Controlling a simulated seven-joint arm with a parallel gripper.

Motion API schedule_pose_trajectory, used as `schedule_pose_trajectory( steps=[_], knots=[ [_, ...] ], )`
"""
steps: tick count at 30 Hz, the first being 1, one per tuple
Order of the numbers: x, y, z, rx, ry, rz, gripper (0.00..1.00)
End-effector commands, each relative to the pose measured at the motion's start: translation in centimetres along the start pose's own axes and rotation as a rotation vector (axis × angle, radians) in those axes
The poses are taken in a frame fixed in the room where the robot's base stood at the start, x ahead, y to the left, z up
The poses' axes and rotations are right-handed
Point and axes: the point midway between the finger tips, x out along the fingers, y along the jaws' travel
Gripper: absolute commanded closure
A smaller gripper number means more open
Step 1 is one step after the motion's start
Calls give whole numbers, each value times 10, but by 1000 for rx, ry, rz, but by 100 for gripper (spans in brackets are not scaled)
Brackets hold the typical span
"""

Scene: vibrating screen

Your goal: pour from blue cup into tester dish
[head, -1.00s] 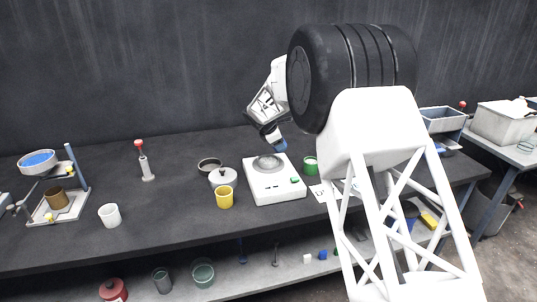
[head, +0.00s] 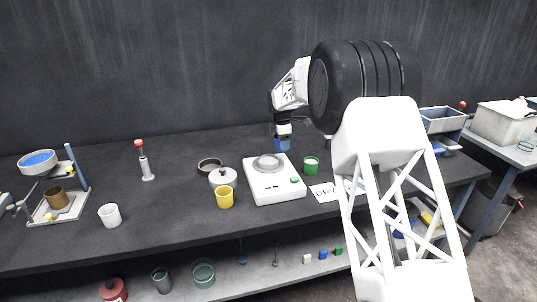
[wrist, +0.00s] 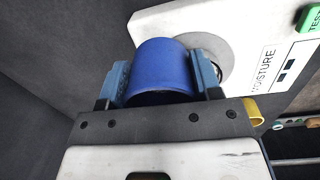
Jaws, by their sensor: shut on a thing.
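My gripper (head: 283,133) is shut on the blue cup (head: 282,145) and holds it roughly upright, just behind the white moisture tester (head: 278,194) in the picture. In the wrist view the blue cup (wrist: 161,66) sits between the two fingers of my gripper (wrist: 162,80); its inside cannot be seen. The tester dish (head: 268,164) is a round grey dish on top of the tester, in front of and below the cup. In the wrist view the dish (wrist: 215,50) is partly hidden by the cup and a finger.
A green cup (head: 311,165) stands right of the tester. A yellow cup (head: 225,197), a lidded pot (head: 222,178) and a dark ring-shaped pan (head: 209,164) stand to its left. A white cup (head: 110,216) is farther left. The dark bench (head: 170,215) has free room between them.

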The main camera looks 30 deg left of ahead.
Motion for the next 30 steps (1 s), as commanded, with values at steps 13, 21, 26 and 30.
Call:
schedule_pose_trajectory(
  steps=[13,21,26,30],
  knots=[
    [-27,2,2,1,61,-40,67],
    [-30,2,2,1,68,-46,67],
    [-30,2,2,1,68,-46,67],
    [-30,2,2,1,68,-46,67]
  ],
)
